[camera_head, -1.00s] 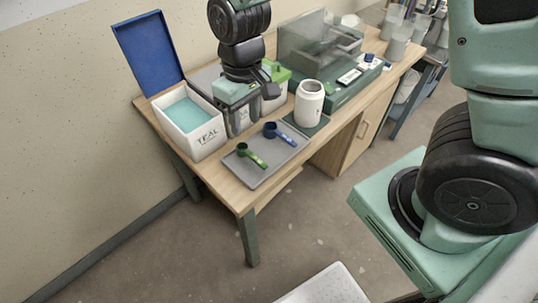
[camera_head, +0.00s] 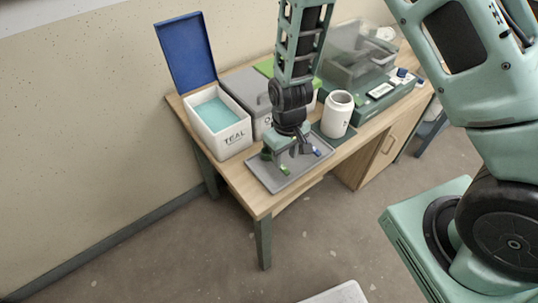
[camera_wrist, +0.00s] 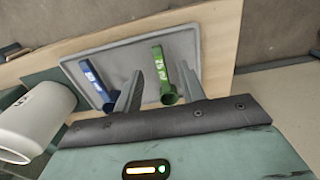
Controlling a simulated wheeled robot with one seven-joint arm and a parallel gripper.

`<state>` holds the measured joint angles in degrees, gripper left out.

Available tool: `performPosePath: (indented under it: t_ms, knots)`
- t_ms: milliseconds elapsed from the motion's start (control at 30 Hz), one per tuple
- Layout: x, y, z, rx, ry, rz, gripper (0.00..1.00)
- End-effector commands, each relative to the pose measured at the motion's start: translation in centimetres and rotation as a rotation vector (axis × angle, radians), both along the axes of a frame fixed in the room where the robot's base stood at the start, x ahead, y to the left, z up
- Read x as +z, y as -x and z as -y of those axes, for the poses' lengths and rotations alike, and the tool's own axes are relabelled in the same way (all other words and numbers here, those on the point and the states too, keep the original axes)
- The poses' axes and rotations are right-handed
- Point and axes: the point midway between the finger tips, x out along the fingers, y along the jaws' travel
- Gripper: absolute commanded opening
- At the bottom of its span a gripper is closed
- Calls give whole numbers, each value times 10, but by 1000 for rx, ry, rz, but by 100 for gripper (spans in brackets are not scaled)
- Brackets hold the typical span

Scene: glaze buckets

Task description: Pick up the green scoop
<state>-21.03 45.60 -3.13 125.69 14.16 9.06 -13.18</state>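The green scoop (camera_head: 284,168) lies on the grey tray (camera_head: 268,184), partly hidden by my gripper in the head view. In the wrist view the green scoop (camera_wrist: 160,66) points away from the gripper, with its round cup nearer the palm. My gripper (camera_head: 287,158) is over the tray, pointing down. In the wrist view its two fingers are spread, one on each side of the green scoop, with nothing held. I cannot tell how far the fingertips are above the tray.
A blue scoop (camera_wrist: 95,80) lies left of the green one in the wrist view, outside the left finger. A white jar (camera_head: 337,113) stands just right of the tray. A white TEAL bucket (camera_head: 221,136) with its blue lid open stands to the left.

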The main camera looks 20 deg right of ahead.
Motion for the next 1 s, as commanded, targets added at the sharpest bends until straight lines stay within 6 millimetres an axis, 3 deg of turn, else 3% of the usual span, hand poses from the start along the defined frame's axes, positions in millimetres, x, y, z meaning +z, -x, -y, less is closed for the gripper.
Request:
performPosePath:
  t_ms: [167,500,833,1000]
  knots:
    - [-9,-2,0,-1,1,-2,40]
    - [-48,-8,0,-1,0,-2,40]
    - [-54,-8,0,0,0,1,40]
    - [-54,-8,0,0,0,1,0]
